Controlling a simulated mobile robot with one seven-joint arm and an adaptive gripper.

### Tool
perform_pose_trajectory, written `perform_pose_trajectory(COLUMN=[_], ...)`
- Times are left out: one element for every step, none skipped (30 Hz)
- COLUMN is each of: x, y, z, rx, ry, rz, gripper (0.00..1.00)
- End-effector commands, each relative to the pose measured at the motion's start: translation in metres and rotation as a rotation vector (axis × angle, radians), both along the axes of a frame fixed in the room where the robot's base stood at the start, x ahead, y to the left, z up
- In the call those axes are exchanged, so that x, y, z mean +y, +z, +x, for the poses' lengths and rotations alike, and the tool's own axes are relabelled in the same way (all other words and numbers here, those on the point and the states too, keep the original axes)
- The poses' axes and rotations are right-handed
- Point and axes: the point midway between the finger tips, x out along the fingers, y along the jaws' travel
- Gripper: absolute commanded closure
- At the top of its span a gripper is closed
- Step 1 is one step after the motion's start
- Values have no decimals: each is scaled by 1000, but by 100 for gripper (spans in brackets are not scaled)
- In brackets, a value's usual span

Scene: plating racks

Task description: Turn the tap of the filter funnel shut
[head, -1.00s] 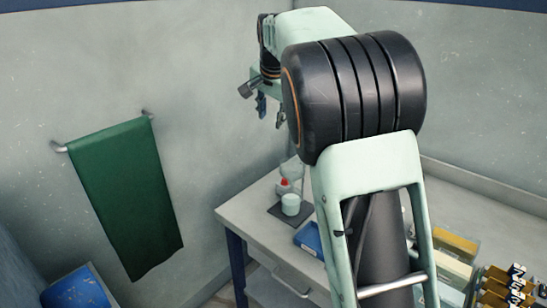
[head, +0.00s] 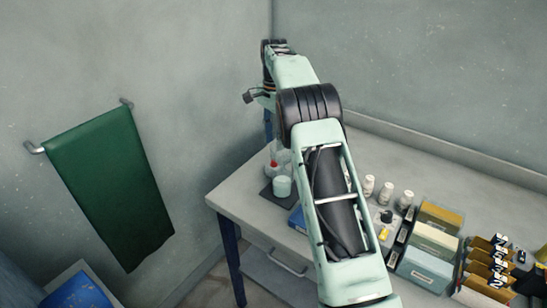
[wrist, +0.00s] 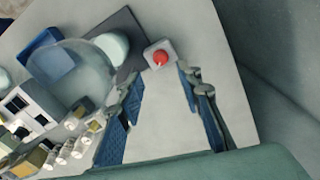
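My gripper (wrist: 160,85) is open and empty in the wrist view, its two blue-padded fingers wide apart above the table. A clear round glass shape (wrist: 70,75), likely the filter funnel's bowl, lies left of the fingers. A red round part (wrist: 161,57) on a white square body shows just beyond the fingertips, between their lines; I cannot tell whether it is the tap. It also shows in the head view as a small red spot (head: 271,165). In the head view a blue finger (head: 268,126) is partly visible; my arm hides the rest.
A pale cup (head: 282,186) stands on a dark base plate (head: 267,195). A blue tray (head: 297,219) lies nearby. White bottles (head: 385,193) and boxes (head: 434,242) fill the table's right. A green towel (head: 110,190) hangs on the left wall.

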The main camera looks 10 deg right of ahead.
Motion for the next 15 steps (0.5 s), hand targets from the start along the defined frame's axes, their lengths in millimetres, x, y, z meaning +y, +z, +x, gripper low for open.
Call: perform_pose_trajectory(x=[0,1,1,1,1,1,1,1,1,1,1,1,1,1,1], y=[-12,-18,-26,-31,-37,-44,-48,-53,-58,-61,-64,-68,-70,-72,-74], z=[-1,-1,-1,-1,-1,-1,-1,-1,-1,0,0,0,0,0,0], rx=[4,4,4,4,4,3,2,3,1,0,1,0,0,0,0], ry=[1,1,1,2,2,2,2,2,2,2,3,3,3,3,3], rz=[0,0,0,0,0,1,0,1,0,1,0,0,0,0,0], gripper=[67,67,67,67,67,67,67,67,67,67,67,67,67,67,67])
